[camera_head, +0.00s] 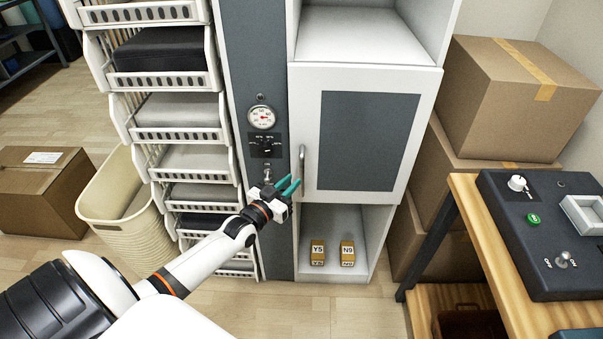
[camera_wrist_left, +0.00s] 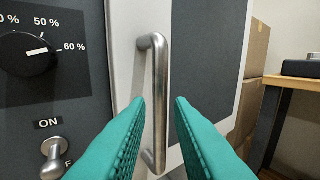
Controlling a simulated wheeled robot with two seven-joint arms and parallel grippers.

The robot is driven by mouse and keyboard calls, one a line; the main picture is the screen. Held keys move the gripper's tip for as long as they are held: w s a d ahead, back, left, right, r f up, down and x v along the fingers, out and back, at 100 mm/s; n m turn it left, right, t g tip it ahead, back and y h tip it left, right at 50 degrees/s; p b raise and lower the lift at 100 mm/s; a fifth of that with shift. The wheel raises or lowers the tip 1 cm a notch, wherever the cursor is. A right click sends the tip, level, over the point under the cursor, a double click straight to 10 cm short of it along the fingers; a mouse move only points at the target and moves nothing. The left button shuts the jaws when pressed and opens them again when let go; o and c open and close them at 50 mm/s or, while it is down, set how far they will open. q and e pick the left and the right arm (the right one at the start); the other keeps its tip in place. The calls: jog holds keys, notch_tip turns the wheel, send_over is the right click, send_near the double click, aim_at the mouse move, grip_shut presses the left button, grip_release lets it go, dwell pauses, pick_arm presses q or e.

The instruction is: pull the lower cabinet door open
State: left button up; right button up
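The lower cabinet door (camera_head: 367,140) is white with a dark grey panel and looks shut. Its vertical metal handle (camera_head: 301,166) is on the door's left edge. My left gripper (camera_head: 288,187) is in front of the handle's lower part, with teal fingers apart. My right gripper is in neither view.
A dark panel with a gauge (camera_head: 261,117), a dial (camera_head: 266,145) and a toggle switch (camera_wrist_left: 54,158) is just left of the handle. Yellow blocks (camera_head: 347,252) sit on the open shelf below. A wooden table (camera_head: 487,248) and cardboard boxes (camera_head: 515,95) stand at right.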

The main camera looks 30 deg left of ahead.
aim_at(300, 174)
pick_arm(q)
jog(key=w, duration=0.6)
jog(key=shift+d+f, duration=0.1)
jog(key=shift+d, duration=0.05)
grip_shut()
